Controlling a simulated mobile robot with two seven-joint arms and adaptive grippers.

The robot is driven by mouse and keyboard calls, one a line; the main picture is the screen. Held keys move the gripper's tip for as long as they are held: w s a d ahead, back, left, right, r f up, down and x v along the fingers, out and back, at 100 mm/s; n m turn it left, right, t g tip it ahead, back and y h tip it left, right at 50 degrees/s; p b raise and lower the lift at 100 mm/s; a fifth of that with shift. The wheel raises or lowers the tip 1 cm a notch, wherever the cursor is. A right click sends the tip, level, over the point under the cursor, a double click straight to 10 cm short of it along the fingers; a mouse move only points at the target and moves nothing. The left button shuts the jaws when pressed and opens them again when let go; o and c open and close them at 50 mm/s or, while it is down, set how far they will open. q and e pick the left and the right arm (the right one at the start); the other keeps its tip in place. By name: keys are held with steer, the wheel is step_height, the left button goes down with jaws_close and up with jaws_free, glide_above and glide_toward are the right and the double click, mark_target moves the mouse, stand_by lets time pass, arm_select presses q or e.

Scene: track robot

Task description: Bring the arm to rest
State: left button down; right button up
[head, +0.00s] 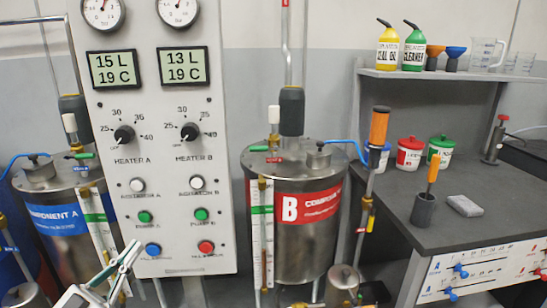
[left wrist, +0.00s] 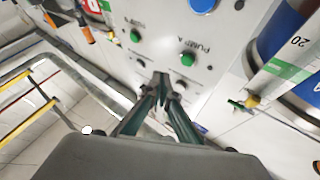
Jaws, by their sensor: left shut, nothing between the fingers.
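My left gripper (head: 130,252) comes in at the lower left of the head view, in front of the lower part of the control panel (head: 165,215). Its green-grey fingers are shut and hold nothing. In the left wrist view the fingertips (left wrist: 160,80) meet in front of the panel face, near a green button marked PUMP A (left wrist: 187,60). I cannot tell the exact gap between fingertips and panel. My right gripper is not in view.
Steel tank B (head: 305,235) stands right of the panel, and tank A (head: 55,215) stands left. A dark workbench (head: 480,235) with a grey block (head: 464,206) is at the right. A shelf (head: 440,75) above it holds bottles and funnels.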

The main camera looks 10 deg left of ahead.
arm_select(q)
steer(key=s+d+f+n+g+y+p, duration=0.2)
steer(key=s+d+f+g+y+p, duration=0.15)
steer(key=f, duration=0.45)
steer(key=s+d+f+n+g+y+p, duration=0.15)
steer(key=s+d+f, duration=0.25)
steer(key=f, duration=0.5)
steer(key=s+d+f+g+p, duration=0.1)
steer(key=s+d+f+g, duration=0.2)
steer(key=s+f, duration=0.3)
steer(key=s+d+f+m+g+y+p, duration=0.1)
steer(key=s+d+f+g+p, duration=0.1)
steer(key=s+d+f, duration=0.4)
steer(key=s+g, duration=0.1)
steer(key=s, duration=0.2)
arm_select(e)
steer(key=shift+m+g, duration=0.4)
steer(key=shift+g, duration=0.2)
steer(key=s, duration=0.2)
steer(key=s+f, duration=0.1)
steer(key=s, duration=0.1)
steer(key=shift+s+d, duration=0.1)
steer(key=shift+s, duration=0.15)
